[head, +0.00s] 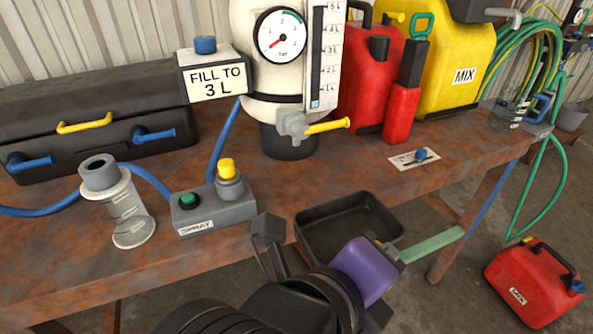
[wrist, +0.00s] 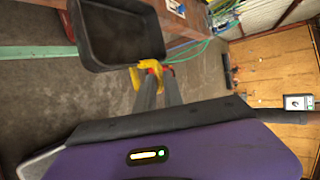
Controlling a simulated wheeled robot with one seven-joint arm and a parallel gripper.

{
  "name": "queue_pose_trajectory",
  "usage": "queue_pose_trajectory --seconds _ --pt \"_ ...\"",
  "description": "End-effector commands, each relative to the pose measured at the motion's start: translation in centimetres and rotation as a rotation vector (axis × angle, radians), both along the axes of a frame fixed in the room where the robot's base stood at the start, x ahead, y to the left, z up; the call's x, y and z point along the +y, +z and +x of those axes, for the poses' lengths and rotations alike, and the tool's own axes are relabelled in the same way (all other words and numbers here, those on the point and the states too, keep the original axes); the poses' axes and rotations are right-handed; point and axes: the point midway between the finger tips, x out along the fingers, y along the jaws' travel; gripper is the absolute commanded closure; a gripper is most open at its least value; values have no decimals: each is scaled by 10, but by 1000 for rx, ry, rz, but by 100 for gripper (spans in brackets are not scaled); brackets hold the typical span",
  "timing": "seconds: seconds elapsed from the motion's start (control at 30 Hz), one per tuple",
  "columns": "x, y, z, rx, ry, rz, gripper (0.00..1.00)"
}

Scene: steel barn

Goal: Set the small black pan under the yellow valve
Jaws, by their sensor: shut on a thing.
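The small black pan (head: 345,228) is empty and roughly level in the head view, at the front edge of the workbench. It also shows at the top of the wrist view (wrist: 118,38). My gripper (head: 390,250), with a purple body, is shut on the pan at its near side; its yellow fingertips show in the wrist view (wrist: 149,72). The exact grip is partly hidden. The yellow valve (head: 328,126) is a lever on a grey tap low on the white tank (head: 268,80), over the bench top. The pan is nearer to me than the valve, not beneath it.
A grey spray switch box (head: 212,206) and a clear cylinder (head: 126,212) stand left of the bench space before the valve. A small card with a blue piece (head: 415,159) lies right. Red (head: 372,80) and yellow (head: 450,65) cans stand behind. A red can (head: 535,283) is on the floor.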

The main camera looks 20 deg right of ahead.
Motion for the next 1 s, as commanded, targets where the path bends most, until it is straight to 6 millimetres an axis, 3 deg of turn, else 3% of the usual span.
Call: queue_pose_trajectory --seconds 0.17,0.6,0.87,1.0 --pt "-1 2 25 1 -4 -1 100" --pt "0 1 126 1 -1 1 100" --pt "0 1 150 -1 0 0 100" --pt "0 1 170 1 -2 1 100"
